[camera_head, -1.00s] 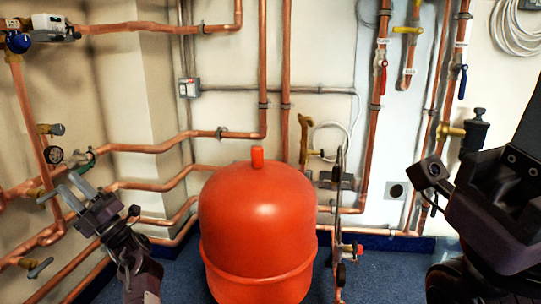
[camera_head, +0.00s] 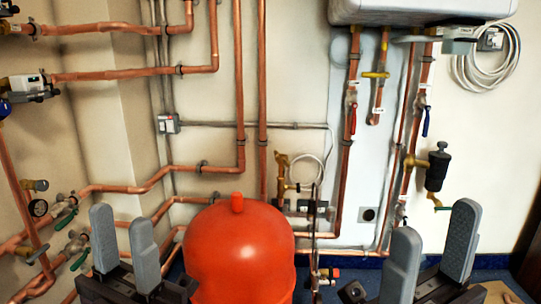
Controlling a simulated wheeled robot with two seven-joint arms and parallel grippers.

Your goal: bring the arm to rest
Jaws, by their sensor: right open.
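My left gripper (camera_head: 121,216) is at the lower left, its two grey fingers pointing up with a gap between them and nothing held. My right gripper (camera_head: 434,219) is at the lower right, its fingers wide apart, upright and empty. Both stand apart from each other, on either side of a red rounded tank (camera_head: 238,255). The lower parts of both arms are cut off by the bottom edge.
Copper pipes (camera_head: 240,100) run along the walls, with several valves at the left. A white boiler (camera_head: 420,10) hangs at the top right. A black air vent (camera_head: 437,168) sits on a pipe above my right gripper. A coiled white cable (camera_head: 486,75) hangs at right.

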